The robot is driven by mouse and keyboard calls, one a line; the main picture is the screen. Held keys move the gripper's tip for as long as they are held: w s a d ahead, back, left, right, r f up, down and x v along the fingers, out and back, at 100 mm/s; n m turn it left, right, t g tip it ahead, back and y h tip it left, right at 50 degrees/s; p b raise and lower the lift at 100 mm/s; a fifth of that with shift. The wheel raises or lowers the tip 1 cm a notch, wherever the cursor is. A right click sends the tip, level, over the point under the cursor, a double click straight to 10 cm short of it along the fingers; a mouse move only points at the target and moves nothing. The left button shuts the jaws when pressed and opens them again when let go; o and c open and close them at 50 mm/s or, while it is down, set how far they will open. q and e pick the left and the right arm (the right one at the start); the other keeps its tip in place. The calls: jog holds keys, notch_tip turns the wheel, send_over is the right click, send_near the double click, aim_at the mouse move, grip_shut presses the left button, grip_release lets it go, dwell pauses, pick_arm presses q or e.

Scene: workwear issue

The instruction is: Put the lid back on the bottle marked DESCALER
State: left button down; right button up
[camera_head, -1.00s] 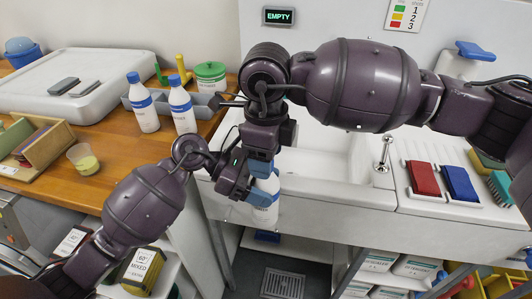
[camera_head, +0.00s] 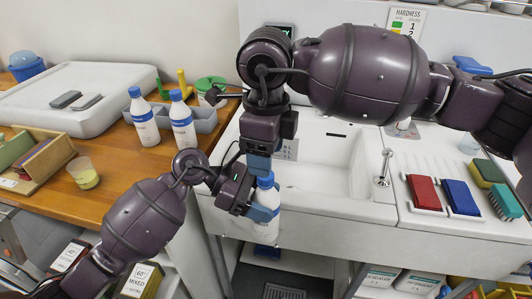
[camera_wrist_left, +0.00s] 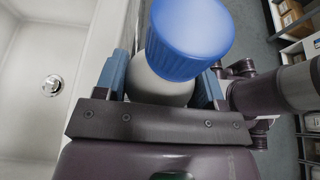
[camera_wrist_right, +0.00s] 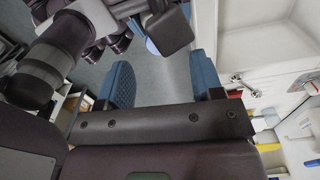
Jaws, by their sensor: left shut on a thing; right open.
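My left gripper (camera_head: 259,210) is shut on a white bottle (camera_head: 268,197) and holds it upright in front of the sink. A blue lid (camera_head: 265,179) sits at the bottle's top; in the left wrist view the lid (camera_wrist_left: 190,38) covers the mouth, and I cannot tell how tightly it is seated. The marking on this bottle is not readable. My right gripper (camera_head: 258,163) is open just above the lid, pointing down.
Two more blue-capped white bottles (camera_head: 144,117) (camera_head: 182,120) stand on the wooden counter (camera_head: 112,180) by a grey caddy (camera_head: 205,119). The white sink (camera_head: 325,180) lies behind my grippers.

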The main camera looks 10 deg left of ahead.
jog(key=shift+w+d+r, duration=0.1)
jog(key=shift+w+r, duration=0.05)
jog(key=shift+r, duration=0.45)
jog(key=shift+w+d+r, duration=0.1)
jog(key=shift+r, duration=0.5)
jog(key=s+a+r+n+g+y, duration=0.1)
jog(key=s+a+r+g+y, duration=0.75)
jog(key=s+r, duration=0.35)
jog(key=w+a+r+m+t+y, duration=0.55)
jog(key=r+m+y, duration=0.25)
jog(key=r+y, duration=0.2)
jog(key=w+d+f+m+t+h, duration=0.2)
jog(key=w+f+m+t+h, duration=0.4)
jog(key=w+f+m+t, duration=0.2)
jog(key=s+d+f+n+g+h, duration=0.1)
jog(key=s+d+f+n+h, duration=0.1)
jog(key=d+f+h, duration=0.2)
jog(key=s+d+f+n+g+h, duration=0.1)
jog(key=d+f+n+g+h, duration=0.1)
jog(key=d+f+h, duration=0.3)
jog(key=d+h, duration=0.2)
jog(key=d, duration=0.1)
jog(key=shift+s+d+n+g+h, duration=0.25)
jog(key=shift+s+n+g+h, duration=0.05)
jog(key=shift+s+n+h, duration=0.1)
